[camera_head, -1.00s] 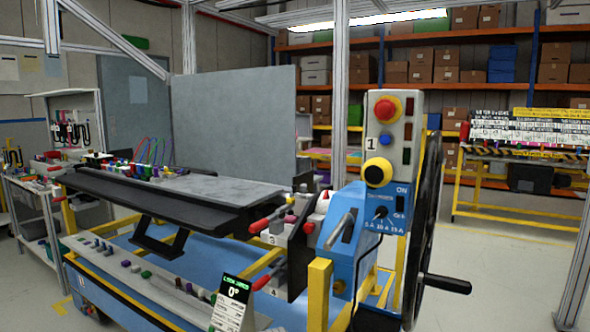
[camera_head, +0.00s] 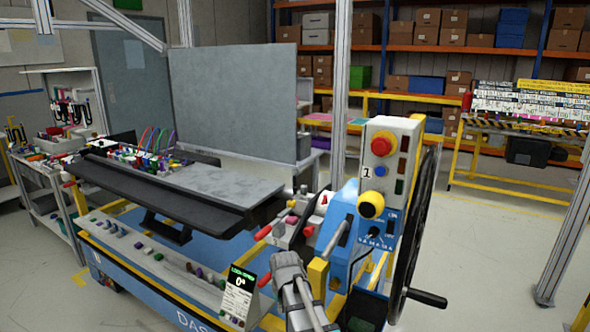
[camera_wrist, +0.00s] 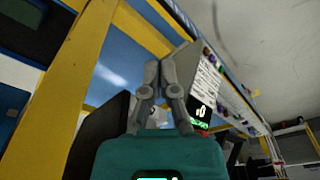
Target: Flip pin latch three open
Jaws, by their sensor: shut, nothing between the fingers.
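Red-handled latches sit at the right end of the dashboard module. The upper-left red handle (camera_head: 263,232) sticks out to the left from a grey latch block; this appears to be pin latch three, but its number is not readable now. Another red grip (camera_head: 308,231) is just right of it. My gripper (camera_head: 287,258) is in front of and just below these latches, partly hiding the lower ones. In the wrist view my gripper (camera_wrist: 160,65) has its two grey fingers together and empty, pointing at the blue base between yellow bars. No latch is clearly seen there.
A yellow post (camera_head: 317,273) and the blue control box (camera_head: 341,232) stand close right of my gripper. A black handwheel (camera_head: 421,240) is farther right. A card with a green display (camera_head: 238,296) stands left; it also shows in the wrist view (camera_wrist: 203,105).

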